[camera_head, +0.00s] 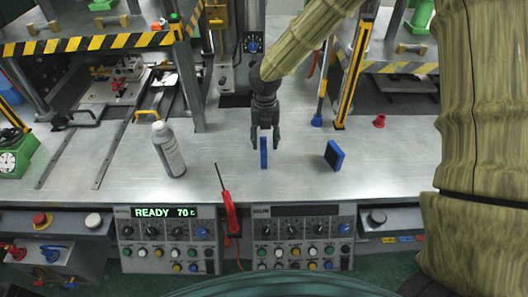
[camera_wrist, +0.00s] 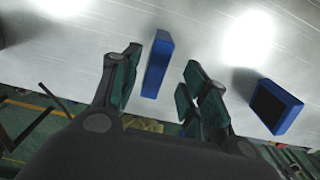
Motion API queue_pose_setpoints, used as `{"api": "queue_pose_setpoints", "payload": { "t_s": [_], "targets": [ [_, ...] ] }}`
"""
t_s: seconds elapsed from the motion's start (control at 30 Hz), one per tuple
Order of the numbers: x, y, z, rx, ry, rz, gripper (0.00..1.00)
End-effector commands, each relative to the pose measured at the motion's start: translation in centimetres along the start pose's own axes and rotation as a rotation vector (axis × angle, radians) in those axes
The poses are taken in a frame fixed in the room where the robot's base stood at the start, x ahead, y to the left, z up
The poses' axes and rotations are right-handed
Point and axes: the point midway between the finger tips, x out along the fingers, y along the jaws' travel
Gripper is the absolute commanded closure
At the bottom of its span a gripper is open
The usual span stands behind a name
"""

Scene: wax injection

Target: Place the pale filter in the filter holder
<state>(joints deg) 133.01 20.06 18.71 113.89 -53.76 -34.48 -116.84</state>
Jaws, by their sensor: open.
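A thin blue-framed filter (camera_head: 263,152) stands on edge on the metal bench, and it also shows in the wrist view (camera_wrist: 158,63). Its broad face is turned away, so I cannot tell whether it is the pale one. My gripper (camera_head: 265,142) points down over it and is open, with a finger on either side; I see no grip on it. In the wrist view the filter lies between the spread fingers (camera_wrist: 160,75). A second blue-framed filter (camera_head: 334,155) with a dark face stands to the right, also in the wrist view (camera_wrist: 274,106). I cannot make out the filter holder.
A spray can (camera_head: 168,149) stands to the left, and a red-handled screwdriver (camera_head: 229,207) lies at the front edge. A small red part (camera_head: 379,121) is at the back right. Control panels (camera_head: 168,239) line the front. Striped machine frames stand behind. Bench around the filters is clear.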

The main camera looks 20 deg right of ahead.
Motion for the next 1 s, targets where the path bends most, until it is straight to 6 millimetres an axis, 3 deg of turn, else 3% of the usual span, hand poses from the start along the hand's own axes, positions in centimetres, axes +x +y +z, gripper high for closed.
{"api": "queue_pose_setpoints", "payload": {
  "t_s": [0.4,0.73,0.9,1.0],
  "targets": [
    [4.0,0.3,-0.4,0.001,0.001,-0.001,0.55],
    [4.5,0.3,-0.4,0.001,0.000,0.000,0.55],
    [4.5,0.3,-0.4,0.001,0.000,0.000,0.86],
    [4.5,0.3,-0.4,0.001,0.000,0.000,1.00]
  ]
}}
